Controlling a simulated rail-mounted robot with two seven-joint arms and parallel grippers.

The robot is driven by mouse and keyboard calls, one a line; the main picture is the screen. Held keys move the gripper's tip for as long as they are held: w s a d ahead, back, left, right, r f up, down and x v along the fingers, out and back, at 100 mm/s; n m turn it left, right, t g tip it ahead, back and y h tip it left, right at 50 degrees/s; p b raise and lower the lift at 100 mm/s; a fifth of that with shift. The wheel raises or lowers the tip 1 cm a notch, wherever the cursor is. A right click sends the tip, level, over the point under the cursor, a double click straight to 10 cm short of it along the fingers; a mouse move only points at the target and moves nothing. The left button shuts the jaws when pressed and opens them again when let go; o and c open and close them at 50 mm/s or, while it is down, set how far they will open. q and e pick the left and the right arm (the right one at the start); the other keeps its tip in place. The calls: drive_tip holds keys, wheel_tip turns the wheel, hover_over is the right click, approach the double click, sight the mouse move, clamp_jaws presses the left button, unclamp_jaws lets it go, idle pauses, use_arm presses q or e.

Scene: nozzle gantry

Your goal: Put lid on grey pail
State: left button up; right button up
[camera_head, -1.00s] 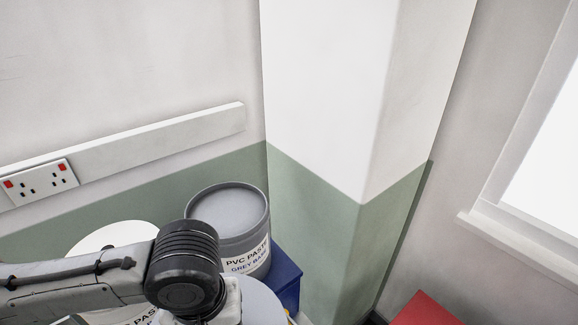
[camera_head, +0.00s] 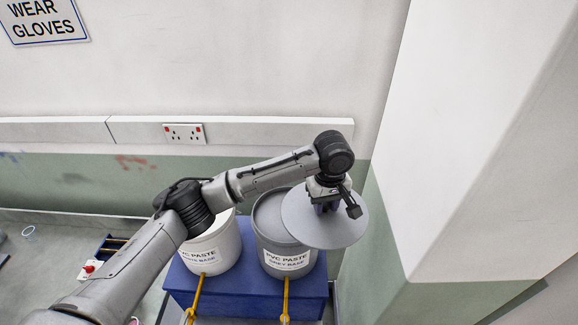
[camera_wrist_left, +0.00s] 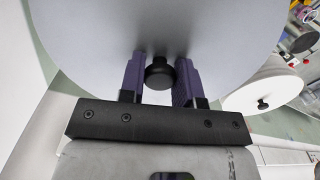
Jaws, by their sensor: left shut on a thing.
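The grey pail (camera_head: 287,259), labelled PVC PASTE GREY BASE, stands upright on a blue stand. Its open top shows grey at the left; the lid hides its right part. My left gripper (camera_head: 326,207) is shut on the knob of the round grey lid (camera_head: 343,231). The lid appears offset to the right of the pail's mouth; I cannot tell its exact height above the rim. In the left wrist view the purple fingers (camera_wrist_left: 160,78) hold the black knob (camera_wrist_left: 159,72), with the lid (camera_wrist_left: 150,25) filling the top. My right gripper is out of view.
A white pail (camera_head: 222,252) stands left of the grey one, partly behind my left arm. Both are on the blue stand (camera_head: 250,288), with yellow handles or bars in front. A white wall pillar (camera_head: 450,130) rises close to the right of the lid.

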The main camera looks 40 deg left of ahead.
use_arm(q)
drive_tip(key=shift+s+a+f+n+p, duration=0.1)
drive_tip(key=shift+a+f+n+p, duration=0.65)
drive_tip(key=shift+a, duration=1.3)
drive_tip(key=shift+w+a+f+n+p, duration=0.1)
drive_tip(key=shift+a+f+n+p, duration=0.7)
drive_tip(key=shift+a, duration=1.2)
drive_tip(key=shift+s+a+f+n+p, duration=0.1)
drive_tip(key=shift+a+f+n+p, duration=0.65)
drive_tip(key=shift+a, duration=1.3)
drive_tip(key=shift+f, duration=2.05)
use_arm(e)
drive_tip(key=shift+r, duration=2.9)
use_arm(q)
drive_tip(key=shift+f, duration=0.1)
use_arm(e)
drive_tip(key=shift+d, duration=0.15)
use_arm(q)
drive_tip(key=shift+f, duration=0.15)
